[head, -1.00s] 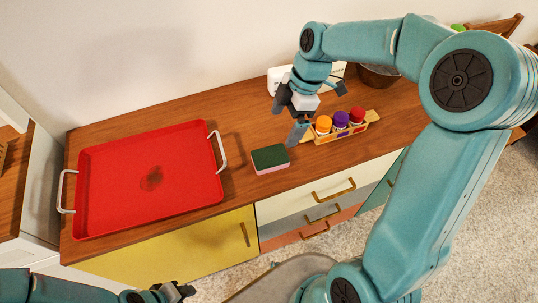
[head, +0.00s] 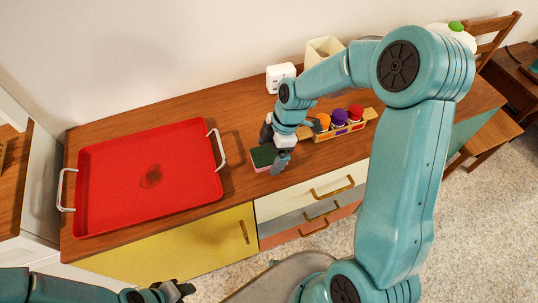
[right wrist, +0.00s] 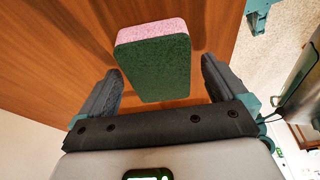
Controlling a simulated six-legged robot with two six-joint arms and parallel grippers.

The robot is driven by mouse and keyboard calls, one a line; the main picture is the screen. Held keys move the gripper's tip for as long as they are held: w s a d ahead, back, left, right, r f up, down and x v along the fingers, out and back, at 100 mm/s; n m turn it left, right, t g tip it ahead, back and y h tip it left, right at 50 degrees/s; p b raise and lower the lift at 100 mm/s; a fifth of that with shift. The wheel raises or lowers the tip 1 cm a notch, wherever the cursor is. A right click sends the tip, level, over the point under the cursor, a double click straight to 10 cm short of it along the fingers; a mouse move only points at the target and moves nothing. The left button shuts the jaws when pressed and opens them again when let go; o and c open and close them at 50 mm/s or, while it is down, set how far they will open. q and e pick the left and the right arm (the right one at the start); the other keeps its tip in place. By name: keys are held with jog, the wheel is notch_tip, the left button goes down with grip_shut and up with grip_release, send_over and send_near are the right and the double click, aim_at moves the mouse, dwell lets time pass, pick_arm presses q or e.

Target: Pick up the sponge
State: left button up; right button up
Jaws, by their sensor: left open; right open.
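The sponge (head: 263,156), dark green on top with a pink layer, lies on the wooden counter to the right of the red tray. My right gripper (head: 279,152) is at its right side and hides part of it. In the right wrist view the sponge (right wrist: 155,60) lies ahead of the open fingers of my right gripper (right wrist: 160,88), roughly between their lines, with nothing gripped. My left gripper (head: 172,291) is open and empty at the bottom, in front of the yellow cabinet door and away from the sponge.
The red tray (head: 115,190) with metal handles fills the left of the counter (head: 235,118). A wooden rack (head: 364,126) with orange, purple and red-capped jars stands right of my right gripper. A white box (head: 280,77) stands behind.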

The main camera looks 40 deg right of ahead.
jog(key=shift+f+b, duration=0.25)
jog(key=shift+b, duration=0.15)
dwell(0.3)
jog(key=shift+c, duration=0.3)
jog(key=c, duration=1)
